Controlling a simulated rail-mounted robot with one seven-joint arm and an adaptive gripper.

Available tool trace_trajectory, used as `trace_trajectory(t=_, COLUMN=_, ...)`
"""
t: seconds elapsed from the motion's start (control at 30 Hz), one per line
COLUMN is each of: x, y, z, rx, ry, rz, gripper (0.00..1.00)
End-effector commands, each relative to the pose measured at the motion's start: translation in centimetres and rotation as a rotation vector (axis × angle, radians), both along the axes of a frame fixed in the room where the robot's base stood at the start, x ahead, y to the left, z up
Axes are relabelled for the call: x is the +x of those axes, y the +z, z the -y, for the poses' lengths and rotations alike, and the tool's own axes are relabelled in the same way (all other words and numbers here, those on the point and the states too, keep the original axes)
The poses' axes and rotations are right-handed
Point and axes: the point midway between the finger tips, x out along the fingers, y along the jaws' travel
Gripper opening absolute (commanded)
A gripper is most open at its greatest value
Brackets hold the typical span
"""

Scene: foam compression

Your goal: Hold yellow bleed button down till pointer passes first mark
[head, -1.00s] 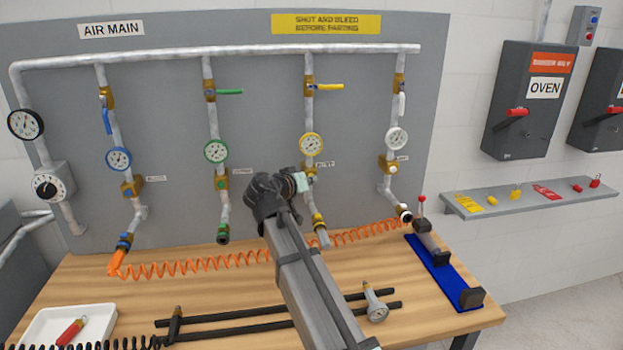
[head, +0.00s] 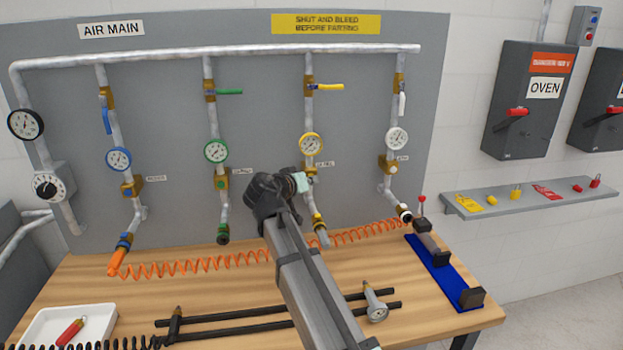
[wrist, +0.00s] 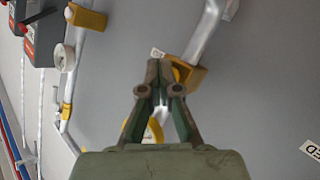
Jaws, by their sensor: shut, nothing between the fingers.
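The yellow-rimmed gauge (head: 311,145) is on the yellow-handled branch; its pointer is too small to read against the marks. Below it is that branch's brass bleed block, partly hidden by my gripper (head: 302,182) in the head view. In the wrist view the block (wrist: 194,78) is just right of my gripper's fingertips (wrist: 160,66). My gripper is shut and empty. The yellow bleed button cannot be clearly made out, and I cannot tell whether the tips touch it. The gauge's yellow rim (wrist: 152,132) shows partly behind the fingers in the wrist view.
Similar branches have a green gauge (head: 215,151) to the left and a white gauge (head: 397,138) to the right. The yellow lever (head: 330,87) is above the yellow gauge. An orange coiled hose (head: 210,264) runs along the bench's back.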

Motion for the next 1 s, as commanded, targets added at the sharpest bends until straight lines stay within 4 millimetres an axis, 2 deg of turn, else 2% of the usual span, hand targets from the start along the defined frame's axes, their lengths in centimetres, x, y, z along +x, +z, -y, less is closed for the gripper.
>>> trace_trajectory(t=0.4, x=-1.6, y=-0.1, z=0.4, rx=0.0, ry=0.001, rz=0.001, gripper=0.0)
trace_trajectory(t=0.77, x=-1.7, y=-0.1, z=0.5, rx=0.0, ry=0.0, rz=0.0, gripper=0.0)
trace_trajectory(t=1.0, x=-3.1, y=-0.1, z=0.9, rx=0.0, ry=0.001, rz=0.0, gripper=0.0)
